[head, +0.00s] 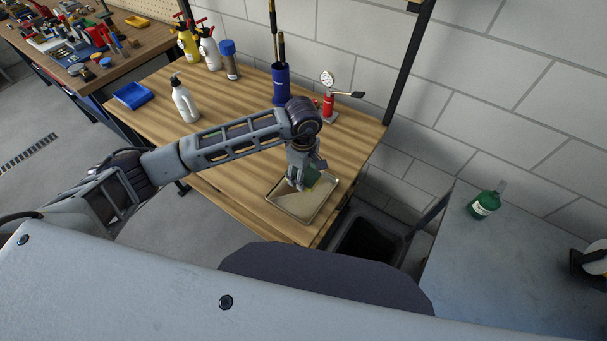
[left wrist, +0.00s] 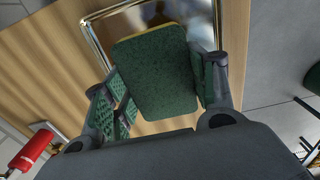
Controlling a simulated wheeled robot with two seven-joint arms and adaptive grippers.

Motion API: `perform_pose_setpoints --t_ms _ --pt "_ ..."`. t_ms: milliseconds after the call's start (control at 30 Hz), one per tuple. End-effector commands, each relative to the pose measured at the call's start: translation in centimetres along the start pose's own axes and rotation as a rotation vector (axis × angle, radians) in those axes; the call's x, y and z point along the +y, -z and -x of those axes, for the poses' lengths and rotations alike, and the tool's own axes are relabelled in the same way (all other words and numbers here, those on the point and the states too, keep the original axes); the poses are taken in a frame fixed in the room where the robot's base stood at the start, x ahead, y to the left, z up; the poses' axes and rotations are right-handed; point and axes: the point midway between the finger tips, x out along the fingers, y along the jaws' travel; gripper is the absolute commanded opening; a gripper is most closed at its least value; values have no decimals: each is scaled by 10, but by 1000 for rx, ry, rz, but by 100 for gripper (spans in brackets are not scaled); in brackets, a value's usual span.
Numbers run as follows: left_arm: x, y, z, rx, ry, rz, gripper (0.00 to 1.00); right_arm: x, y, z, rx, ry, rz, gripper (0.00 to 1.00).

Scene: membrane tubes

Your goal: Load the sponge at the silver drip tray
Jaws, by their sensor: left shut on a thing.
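The sponge (left wrist: 155,72) is a green block with a yellow edge, large in the left wrist view. My left gripper (head: 303,186) is shut on it, with one finger on each side. In the head view the sponge (head: 313,177) shows partly behind the fingers, over the tray. The silver drip tray (head: 292,213) is a shallow rectangle at the near right corner of the wooden bench; its rim also shows behind the sponge in the left wrist view (left wrist: 92,38). I cannot tell whether the sponge touches the tray. My right gripper is not in view.
On the bench (head: 225,130) stand a white bottle (head: 185,103), a blue bin (head: 132,95), a blue holder (head: 280,85) and a red gauge device (head: 328,103). A dark open bin (head: 368,240) lies right of the bench. A green bottle (head: 484,205) stands on the grey surface.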

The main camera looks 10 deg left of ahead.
Motion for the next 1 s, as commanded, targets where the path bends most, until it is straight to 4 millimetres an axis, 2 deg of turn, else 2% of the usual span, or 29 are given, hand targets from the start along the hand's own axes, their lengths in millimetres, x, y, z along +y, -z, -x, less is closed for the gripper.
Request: perform_pose_setpoints --t_ms 733,1000 --pt "1 0 0 0 1 48 38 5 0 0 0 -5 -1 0" --pt "1 0 -9 0 2 48 38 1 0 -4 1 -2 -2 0"
